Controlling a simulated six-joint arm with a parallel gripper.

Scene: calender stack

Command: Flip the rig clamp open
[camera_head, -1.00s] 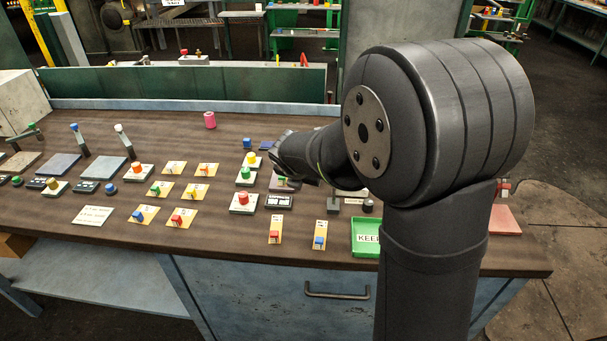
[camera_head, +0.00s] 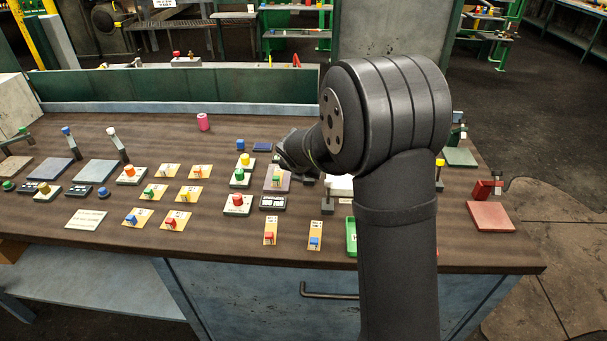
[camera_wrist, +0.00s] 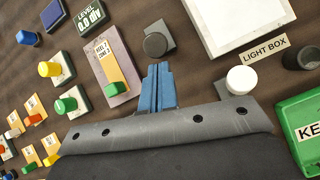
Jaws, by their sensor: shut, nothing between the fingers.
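No label in view reads "rig clamp", so I cannot tell which fixture it is. At the right end of the bench a red clamp-like fixture (camera_head: 487,189) stands on a pinkish-red plate (camera_head: 490,216). A green fixture (camera_head: 457,135) stands on a green plate (camera_head: 460,156) behind it, partly hidden by my arm. At the left, levers with a blue tip (camera_head: 71,142) and a white tip (camera_head: 117,144) stand by grey plates. My gripper has blue fingers (camera_wrist: 158,88), shut and empty, over the bench beside a dark round knob (camera_wrist: 155,45). In the head view it is mostly hidden by my arm.
Around my gripper are a purple panel with a green-and-orange switch (camera_wrist: 114,71), a white light box (camera_wrist: 240,22), a white knob (camera_wrist: 241,79) and a green KEEP tray (camera_wrist: 303,130). Several coloured buttons and switches crowd the bench's middle.

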